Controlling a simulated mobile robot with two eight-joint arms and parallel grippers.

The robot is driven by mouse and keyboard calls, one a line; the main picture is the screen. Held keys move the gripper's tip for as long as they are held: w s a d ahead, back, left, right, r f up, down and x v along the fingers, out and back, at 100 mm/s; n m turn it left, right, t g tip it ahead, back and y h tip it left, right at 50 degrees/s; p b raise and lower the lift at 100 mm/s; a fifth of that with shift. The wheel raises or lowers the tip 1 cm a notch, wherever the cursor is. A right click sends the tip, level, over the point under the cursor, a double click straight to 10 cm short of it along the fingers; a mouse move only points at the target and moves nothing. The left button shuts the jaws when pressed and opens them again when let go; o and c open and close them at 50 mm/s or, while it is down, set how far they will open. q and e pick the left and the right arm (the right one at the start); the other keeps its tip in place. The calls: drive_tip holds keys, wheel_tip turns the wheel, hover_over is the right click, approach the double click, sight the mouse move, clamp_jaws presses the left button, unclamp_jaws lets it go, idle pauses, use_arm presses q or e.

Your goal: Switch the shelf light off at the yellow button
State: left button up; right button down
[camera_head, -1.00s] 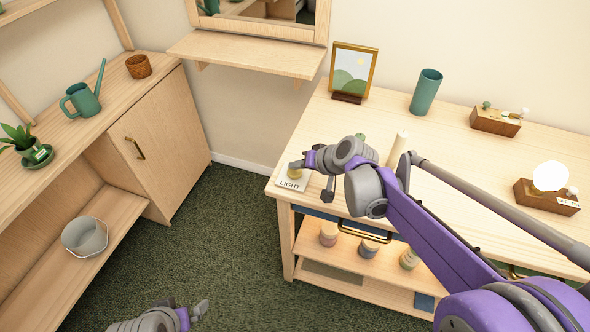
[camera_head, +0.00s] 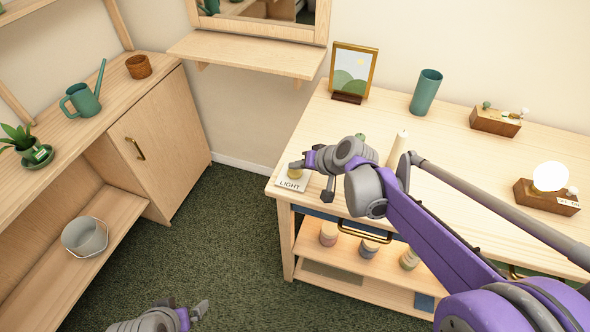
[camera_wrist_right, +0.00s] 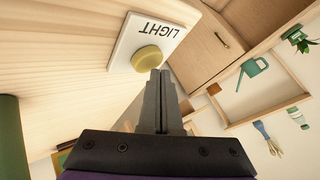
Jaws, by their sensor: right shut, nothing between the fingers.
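The yellow button (camera_wrist_right: 149,59) sits on a white plate marked LIGHT (camera_wrist_right: 126,47) at the near left corner of the wooden table. In the head view the button (camera_head: 295,174) is partly behind my right gripper (camera_head: 299,165). My right gripper is shut and empty. In the right wrist view its fingertips (camera_wrist_right: 160,76) are at the button's edge; I cannot tell whether they touch it. A round white globe lamp (camera_head: 550,176) on a wooden block looks bright at the table's right. My left gripper (camera_head: 198,310) is low at the bottom edge, its jaws unclear.
The table (camera_head: 455,155) also holds a framed picture (camera_head: 353,71), a teal vase (camera_head: 426,92), a cream candle (camera_head: 397,149) and a second wooden block (camera_head: 496,121). A cabinet (camera_head: 165,135) stands left. Green carpet (camera_head: 225,240) between them is free.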

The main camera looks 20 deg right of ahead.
sight(297, 174)
drive_tip(key=shift+f, duration=0.15)
idle(0.3)
drive_tip(key=shift+f, duration=0.35)
drive_tip(key=shift+r, duration=0.5)
wheel_tip(297, 174, up, 6)
drive_tip(key=p, duration=0.5)
idle(0.5)
